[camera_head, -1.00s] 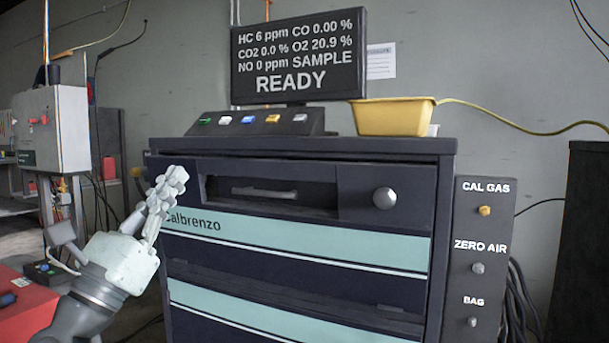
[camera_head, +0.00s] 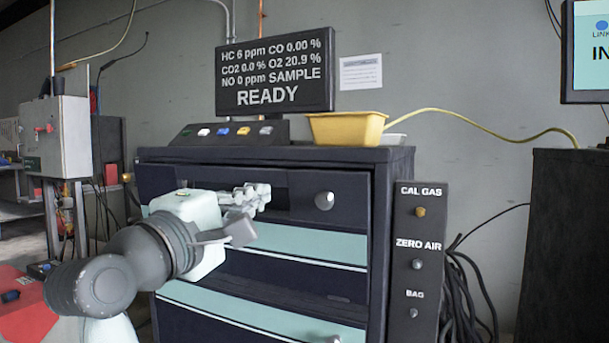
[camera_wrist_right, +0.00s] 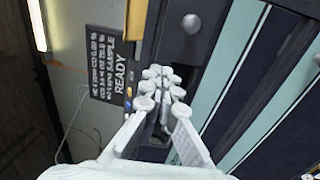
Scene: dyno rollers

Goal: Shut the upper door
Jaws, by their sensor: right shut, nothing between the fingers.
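The dark blue cabinet (camera_head: 385,165) has a teal-striped upper front panel (camera_head: 310,243), which looks like the upper door. I cannot tell surely whether it stands ajar. Above it is a dark recessed slot (camera_head: 281,197) with a round grey knob (camera_head: 324,201) to its right. My right gripper (camera_head: 264,194) is shut and empty, its fingertips in front of the slot, left of the knob. In the wrist view the gripper (camera_wrist_right: 163,74) covers part of the slot, and the knob (camera_wrist_right: 191,24) shows beyond the fingertips. Contact cannot be told. My left gripper is not in view.
On the cabinet stand a monitor (camera_head: 275,67), a button panel (camera_head: 228,133) and a yellow tray (camera_head: 346,128). A side box (camera_head: 418,250) with knobs and loose black cables (camera_head: 470,285) are at the right. A grey box on a stand (camera_head: 62,135) is at the left.

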